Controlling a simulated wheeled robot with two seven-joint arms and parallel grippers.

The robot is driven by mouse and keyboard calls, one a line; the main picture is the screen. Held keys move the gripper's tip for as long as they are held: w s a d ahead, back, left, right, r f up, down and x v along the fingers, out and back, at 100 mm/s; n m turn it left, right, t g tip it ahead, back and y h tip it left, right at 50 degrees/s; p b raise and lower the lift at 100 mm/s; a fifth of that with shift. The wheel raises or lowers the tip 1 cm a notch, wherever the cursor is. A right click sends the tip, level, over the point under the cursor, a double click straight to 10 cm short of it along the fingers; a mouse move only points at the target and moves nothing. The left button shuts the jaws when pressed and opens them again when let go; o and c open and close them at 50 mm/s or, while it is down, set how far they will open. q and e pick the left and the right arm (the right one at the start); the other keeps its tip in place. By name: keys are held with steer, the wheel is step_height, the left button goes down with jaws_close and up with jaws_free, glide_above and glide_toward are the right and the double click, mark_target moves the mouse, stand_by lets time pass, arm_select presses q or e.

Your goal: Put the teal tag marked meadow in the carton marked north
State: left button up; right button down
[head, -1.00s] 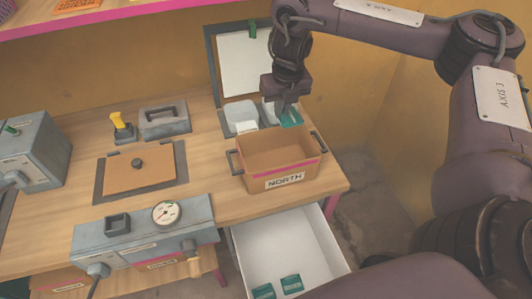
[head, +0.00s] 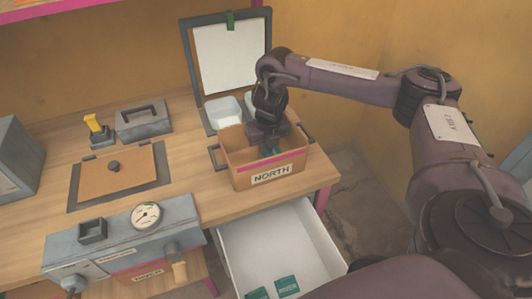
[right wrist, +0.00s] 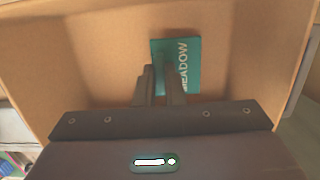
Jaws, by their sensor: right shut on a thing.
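The carton marked NORTH (head: 240,173) is an open brown box with a pink band and dark side handles, standing at the right end of the table. My right gripper (head: 270,148) reaches down into it. The right wrist view shows the gripper (right wrist: 162,88) shut on the teal tag (right wrist: 185,62), whose lettering reads MEADOW. The tag is inside the carton, over its brown inside (right wrist: 100,70). In the head view the tag is mostly hidden by the gripper and the carton's front wall. I cannot tell whether it touches the carton's floor. My left gripper does not show.
An open white drawer (head: 262,240) below the table holds teal tags (head: 287,286) near its front. A white tray (head: 223,113) and an upright clipboard (head: 232,60) stand behind the carton. A gauge box (head: 120,240) lies front left.

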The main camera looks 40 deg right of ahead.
step_height(320, 180, down, 2)
steer(key=shift+w+f, duration=0.1)
steer(key=shift+f, duration=0.1)
steer(key=c, duration=1.5)
jaws_free()
steer(key=shift+f, duration=0.15)
